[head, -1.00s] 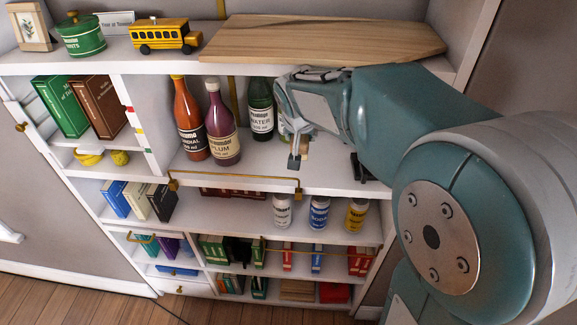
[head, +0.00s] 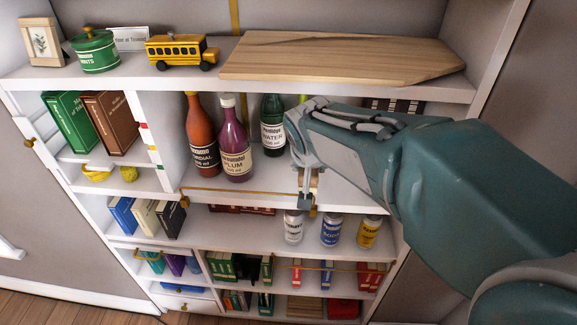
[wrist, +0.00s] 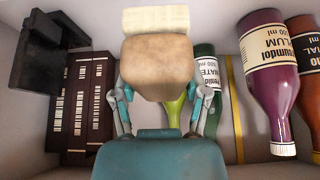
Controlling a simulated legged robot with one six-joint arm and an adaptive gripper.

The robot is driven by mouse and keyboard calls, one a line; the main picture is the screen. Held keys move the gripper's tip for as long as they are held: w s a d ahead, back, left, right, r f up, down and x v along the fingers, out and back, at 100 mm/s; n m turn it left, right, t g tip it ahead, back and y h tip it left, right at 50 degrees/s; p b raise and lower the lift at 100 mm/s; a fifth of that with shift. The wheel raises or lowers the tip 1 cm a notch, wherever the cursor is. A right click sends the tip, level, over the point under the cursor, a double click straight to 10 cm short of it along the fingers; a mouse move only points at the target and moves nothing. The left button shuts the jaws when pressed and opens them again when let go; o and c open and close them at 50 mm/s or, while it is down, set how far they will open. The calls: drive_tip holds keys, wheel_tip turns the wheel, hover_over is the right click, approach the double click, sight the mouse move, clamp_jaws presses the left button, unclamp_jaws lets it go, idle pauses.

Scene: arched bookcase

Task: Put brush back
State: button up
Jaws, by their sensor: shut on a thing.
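The brush (wrist: 158,68) has a tan wooden body and a block of pale bristles and fills the upper middle of the wrist view. My gripper (wrist: 160,95) is shut on it, with one finger at each side. In the head view my gripper (head: 308,192) is in front of the bottle shelf, near its front edge, pointing down. Only a small tan bit of the brush (head: 314,180) shows there; the rest is hidden by my gripper.
Orange, plum (head: 235,145) and green water (head: 272,127) bottles stand left of my gripper. Dark books (wrist: 90,105) and a black holder (wrist: 50,45) stand on the shelf. A cutting board (head: 340,58) lies above. White, blue and yellow jars (head: 331,231) stand below.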

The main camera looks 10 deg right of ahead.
drive_tip(key=w+f, duration=0.4)
drive_tip(key=w, duration=0.1)
drive_tip(key=w+a+f, duration=0.1)
drive_tip(key=w+f, duration=0.1)
drive_tip(key=w, duration=0.1)
drive_tip(key=shift+a+f, duration=0.1)
drive_tip(key=shift+f, duration=0.15)
drive_tip(key=shift+w+f, duration=0.35)
drive_tip(key=shift+f, duration=0.05)
drive_tip(key=shift+w+f, duration=0.15)
drive_tip(key=shift+f, duration=1.55)
drive_tip(key=shift+f, duration=0.1)
drive_tip(key=o, duration=1)
